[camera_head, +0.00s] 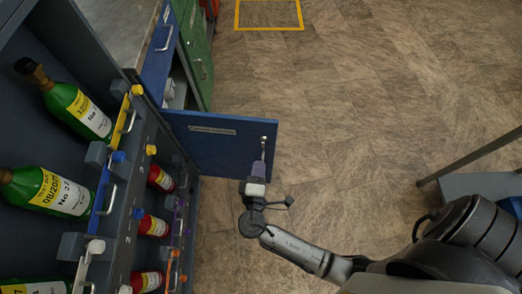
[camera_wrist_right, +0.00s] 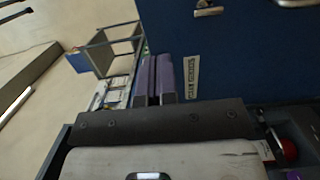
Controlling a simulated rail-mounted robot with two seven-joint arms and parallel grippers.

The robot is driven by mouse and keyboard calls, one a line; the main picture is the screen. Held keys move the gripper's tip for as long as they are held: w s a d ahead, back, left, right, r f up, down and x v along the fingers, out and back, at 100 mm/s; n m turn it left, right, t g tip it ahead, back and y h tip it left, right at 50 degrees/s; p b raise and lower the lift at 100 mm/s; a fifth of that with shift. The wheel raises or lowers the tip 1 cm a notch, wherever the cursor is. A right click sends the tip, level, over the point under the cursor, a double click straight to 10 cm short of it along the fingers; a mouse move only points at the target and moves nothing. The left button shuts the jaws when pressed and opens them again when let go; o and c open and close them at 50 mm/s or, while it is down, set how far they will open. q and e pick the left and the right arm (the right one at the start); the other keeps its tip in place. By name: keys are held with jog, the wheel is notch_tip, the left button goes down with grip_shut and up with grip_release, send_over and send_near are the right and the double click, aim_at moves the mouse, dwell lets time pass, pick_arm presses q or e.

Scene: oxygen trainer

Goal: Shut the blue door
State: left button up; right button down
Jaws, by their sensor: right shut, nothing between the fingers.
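The blue door (camera_head: 205,150) stands open in the head view, swung out from the blue cabinet over the floor. It carries a pale label near its top edge and a metal handle (camera_head: 263,147) near its free right end. My right gripper (camera_head: 259,168) is shut and empty at that free end, just below the handle; I cannot tell whether it touches the door. In the right wrist view, the purple fingers (camera_wrist_right: 154,78) are together beside a blue panel (camera_wrist_right: 225,60) with a label. My left gripper is not in view.
A dark rack with green bottles (camera_head: 80,108) and red cylinders (camera_head: 152,225) stands at the left. A green cabinet (camera_head: 197,50) adjoins the blue one. A yellow floor outline (camera_head: 268,28) lies at the top. The floor (camera_head: 360,110) right of the door is clear.

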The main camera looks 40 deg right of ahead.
aim_at(264, 128)
jog(key=b+x, duration=0.2)
jog(key=x, duration=0.9)
jog(key=shift+b, duration=0.4)
jog(key=shift+w+d, duration=0.25)
jog(key=shift+d, duration=0.05)
jog(key=shift+w+d, duration=0.1)
